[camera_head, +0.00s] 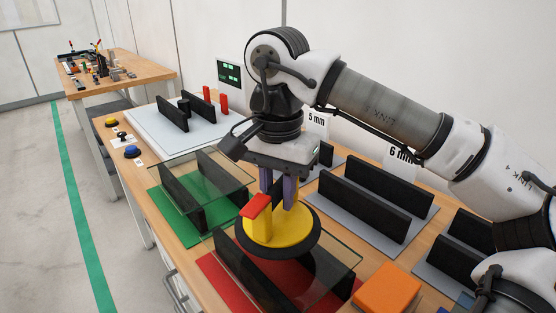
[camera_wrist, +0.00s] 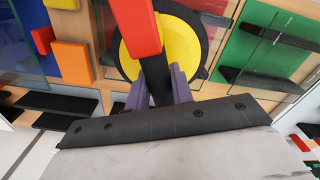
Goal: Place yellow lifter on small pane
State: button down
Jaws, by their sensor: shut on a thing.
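The yellow lifter (camera_head: 292,235) is a yellow disc with a black rim and a red-topped lever. My gripper (camera_head: 278,193) is shut on it, with purple fingers at its upright part. The lifter is about level and above the glass pane (camera_head: 338,257) at the red mat; whether its rim touches the glass I cannot tell. The wrist view also shows the lifter (camera_wrist: 186,45) in my gripper (camera_wrist: 160,88). Which pane is the smaller is hard to judge.
An orange block (camera_head: 388,288) lies at the front right. Black racks on grey mats (camera_head: 412,225) stand to the right, near the 6 mm sign (camera_head: 401,156). A white board (camera_head: 160,128) with racks and red blocks is at the back left.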

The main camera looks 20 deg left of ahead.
aim_at(278, 216)
jog(key=shift+f, duration=2.65)
jog(key=shift+f, duration=0.1)
jog(key=c, duration=1.2)
grip_release()
notch_tip(278, 216, up, 12)
jog(key=shift+r, duration=0.1)
